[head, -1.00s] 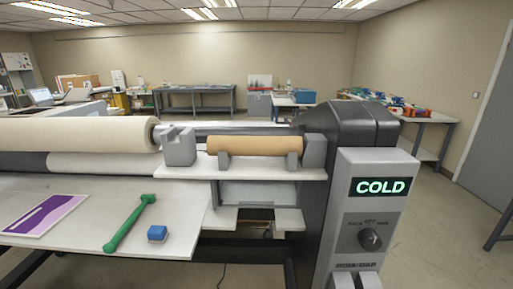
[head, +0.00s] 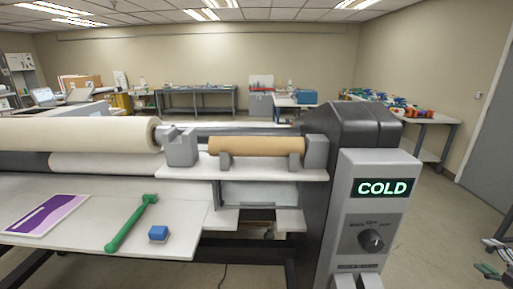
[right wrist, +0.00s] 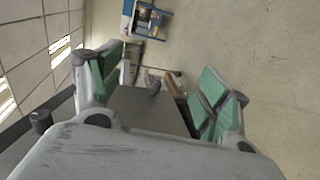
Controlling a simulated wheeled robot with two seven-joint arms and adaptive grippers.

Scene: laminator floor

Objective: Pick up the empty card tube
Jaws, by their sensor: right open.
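The brown card tube (head: 258,146) lies level across two grey supports on the white shelf of the laminator, left of the black end housing. It looks bare; its ends are partly hidden by grey blocks. My right gripper (head: 489,257) shows at the lower right edge of the head view, far right of the tube and beyond the control panel. In the right wrist view the gripper (right wrist: 165,75) has its green-padded fingers spread with nothing held between them. I cannot make out the tube there. My left gripper is not in view.
The grey control panel (head: 373,215) reading COLD and the black housing (head: 350,130) stand between gripper and tube. A large cream roll (head: 75,134) is at left.

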